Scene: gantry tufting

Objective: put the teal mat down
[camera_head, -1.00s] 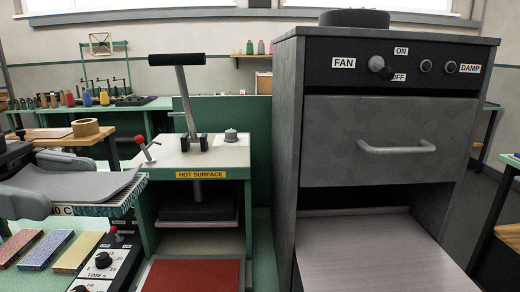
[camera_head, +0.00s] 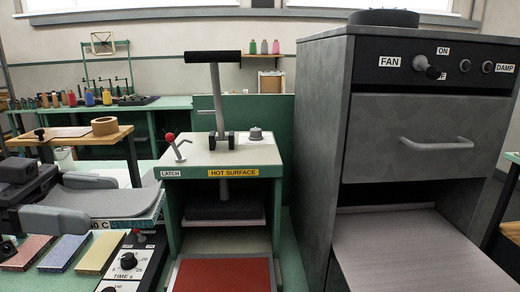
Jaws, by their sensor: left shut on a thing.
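A mat (camera_head: 125,203) with a plain grey upper face and a teal patterned edge is at the left in the head view. My left gripper (camera_head: 104,203) is shut on it, with one finger on the far side and one nearer. The mat is held roughly level above the bench, over the coloured blocks and a control panel. Its left part is hidden by the gripper. My right gripper is not in view.
The heat press (camera_head: 215,158) marked HOT SURFACE has its handle up and a red pad (camera_head: 222,275) in front. A grey cabinet (camera_head: 425,140) stands right, with an open shelf (camera_head: 405,245). Coloured blocks (camera_head: 63,252) and a control panel (camera_head: 140,258) lie below the mat.

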